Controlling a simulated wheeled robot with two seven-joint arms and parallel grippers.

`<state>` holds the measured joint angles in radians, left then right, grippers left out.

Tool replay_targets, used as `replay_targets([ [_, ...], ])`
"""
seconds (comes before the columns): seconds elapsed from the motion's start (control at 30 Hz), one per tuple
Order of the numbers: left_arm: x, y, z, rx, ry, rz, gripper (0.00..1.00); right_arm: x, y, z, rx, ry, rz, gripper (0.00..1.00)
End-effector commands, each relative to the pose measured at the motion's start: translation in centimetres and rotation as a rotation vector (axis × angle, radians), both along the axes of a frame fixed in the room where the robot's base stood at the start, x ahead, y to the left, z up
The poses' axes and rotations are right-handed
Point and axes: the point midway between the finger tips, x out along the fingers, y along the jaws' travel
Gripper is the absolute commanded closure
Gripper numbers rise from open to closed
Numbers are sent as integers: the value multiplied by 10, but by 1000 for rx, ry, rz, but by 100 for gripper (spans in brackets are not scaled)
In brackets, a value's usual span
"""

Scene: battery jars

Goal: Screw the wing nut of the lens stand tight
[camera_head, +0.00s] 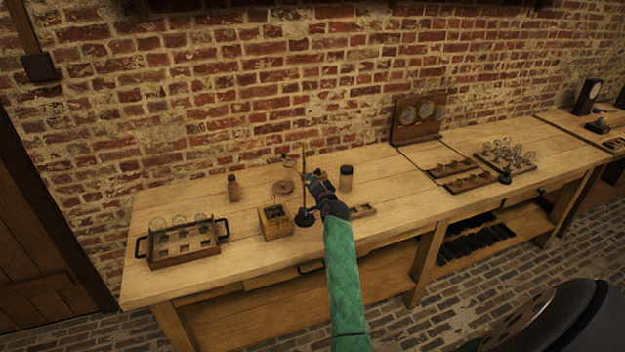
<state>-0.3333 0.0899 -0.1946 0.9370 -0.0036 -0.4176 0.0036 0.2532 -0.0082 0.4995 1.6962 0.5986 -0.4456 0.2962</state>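A slim upright stand with a dark round base (304,219) is on the workbench and looks like the lens stand. Its thin brass-coloured rod (304,158) rises above my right gripper, with a small arm near the top. My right gripper (316,182), at the end of the green-sleeved arm, is at the rod, just right of it at mid height. The wing nut cannot be made out; it is too small or hidden by the gripper. Whether the fingers touch the stand or are closed cannot be told. My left gripper is not in view.
Near the stand are a wooden box (274,222), a brown bottle (234,188), a dark-lidded jar (346,178) and a round disc (283,187). A jar rack (172,258) is at left. Trays and a gauge board (418,118) are at right. A brick wall bounds the back.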

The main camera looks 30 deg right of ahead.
Motion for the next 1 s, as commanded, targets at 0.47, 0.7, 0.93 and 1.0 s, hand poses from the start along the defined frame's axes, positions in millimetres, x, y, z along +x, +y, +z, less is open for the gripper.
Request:
replay_targets([
  [0.47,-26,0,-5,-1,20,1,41,-1,4,-16,414,-81,7,100],
  [0.7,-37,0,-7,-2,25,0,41,0,5,-17,547,-113,7,100],
  [0.93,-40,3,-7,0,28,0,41,0,5,-17,611,-131,7,100],
  [1.0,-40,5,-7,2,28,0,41,0,5,-17,620,-133,7,100],
])
